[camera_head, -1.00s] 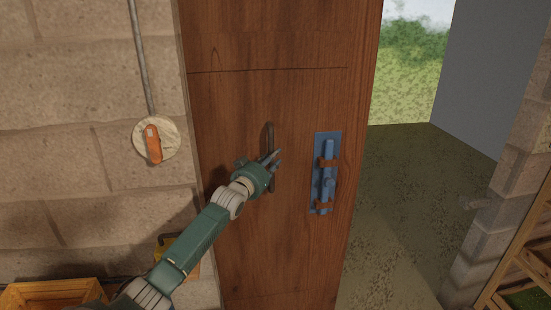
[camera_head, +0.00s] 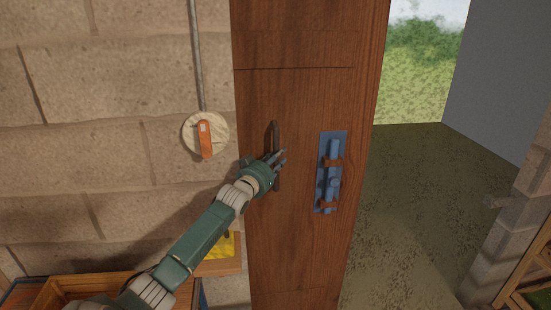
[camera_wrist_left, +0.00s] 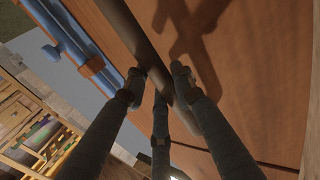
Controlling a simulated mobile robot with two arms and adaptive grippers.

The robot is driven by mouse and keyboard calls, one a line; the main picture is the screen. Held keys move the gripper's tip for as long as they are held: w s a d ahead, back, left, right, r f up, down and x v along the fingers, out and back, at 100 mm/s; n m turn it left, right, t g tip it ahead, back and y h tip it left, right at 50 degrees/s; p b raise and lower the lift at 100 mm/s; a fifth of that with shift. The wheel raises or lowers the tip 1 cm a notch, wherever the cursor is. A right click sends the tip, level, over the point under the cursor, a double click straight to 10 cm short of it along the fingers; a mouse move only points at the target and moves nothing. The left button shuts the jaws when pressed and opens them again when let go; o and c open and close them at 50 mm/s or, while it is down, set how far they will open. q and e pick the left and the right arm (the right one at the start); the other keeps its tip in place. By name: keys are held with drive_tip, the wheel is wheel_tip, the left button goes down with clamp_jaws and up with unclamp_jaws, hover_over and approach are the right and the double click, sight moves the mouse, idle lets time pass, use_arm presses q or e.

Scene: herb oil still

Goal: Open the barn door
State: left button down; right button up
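The brown wooden barn door (camera_head: 300,240) stands partly open, with a gap to its right. A dark vertical handle (camera_head: 275,133) is on its face; it also shows in the left wrist view (camera_wrist_left: 130,28). A blue bolt with rusty brackets (camera_head: 331,172) is on the door to the right of the handle. My left gripper (camera_head: 277,162) is at the handle. In the left wrist view its dark fingers (camera_wrist_left: 158,82) lie close on both sides of the bar, shut on it. My right gripper is not in view.
A stone wall (camera_head: 90,180) with a round, orange-levered switch (camera_head: 205,137) is left of the door. Below are a wooden crate (camera_head: 75,288) and a yellow item (camera_head: 222,247). The doorway floor (camera_head: 420,220) is clear; a stone post (camera_head: 510,220) stands at right.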

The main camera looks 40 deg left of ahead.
use_arm(q)
drive_tip(key=c, duration=1.6)
unclamp_jaws()
drive_tip(key=shift+r, duration=0.15)
drive_tip(key=shift+o, duration=0.8)
drive_tip(key=shift+s+a, duration=0.2)
drive_tip(key=v, duration=1.2)
